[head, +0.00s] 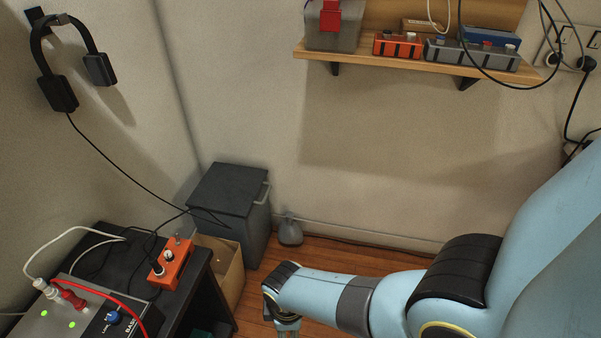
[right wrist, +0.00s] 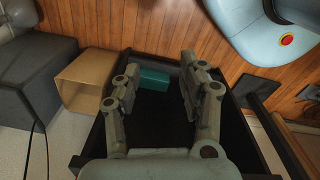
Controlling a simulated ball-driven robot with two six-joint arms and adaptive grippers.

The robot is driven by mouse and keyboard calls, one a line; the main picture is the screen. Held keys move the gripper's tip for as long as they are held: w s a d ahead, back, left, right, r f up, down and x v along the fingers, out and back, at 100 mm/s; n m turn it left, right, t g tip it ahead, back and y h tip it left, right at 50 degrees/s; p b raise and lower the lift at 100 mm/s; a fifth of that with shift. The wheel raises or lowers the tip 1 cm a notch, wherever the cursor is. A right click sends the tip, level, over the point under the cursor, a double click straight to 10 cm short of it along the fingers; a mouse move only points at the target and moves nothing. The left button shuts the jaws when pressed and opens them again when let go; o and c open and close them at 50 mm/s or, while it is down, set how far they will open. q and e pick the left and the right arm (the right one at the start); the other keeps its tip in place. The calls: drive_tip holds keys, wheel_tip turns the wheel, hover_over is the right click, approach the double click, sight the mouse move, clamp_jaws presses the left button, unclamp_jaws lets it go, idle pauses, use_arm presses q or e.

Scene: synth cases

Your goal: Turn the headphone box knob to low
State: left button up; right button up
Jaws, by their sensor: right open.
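A grey box (head: 75,315) with green lights and a blue knob (head: 114,317) stands on the black table (head: 107,242) at lower left. Small lettering sits by the knob, and its exact setting is too small to tell. An orange box (head: 172,264) with small knobs stands on the same table. Black headphones (head: 100,68) hang on the wall, with a cable running down toward the table. My right gripper (head: 286,331) is low, right of the table; its fingers (right wrist: 160,72) are open and empty in the right wrist view. My left gripper is out of view.
A cardboard box (head: 226,265) and a dark grey bin (head: 232,205) stand behind the table. A teal object (right wrist: 154,79) lies in the black table's interior. Red, white and black cables cross the tabletop. A wall shelf (head: 400,62) holds more boxes.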

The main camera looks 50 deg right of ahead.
drive_tip(key=shift+s+d+f, duration=0.15)
drive_tip(key=shift+s+f, duration=0.2)
drive_tip(key=shift+s, duration=0.45)
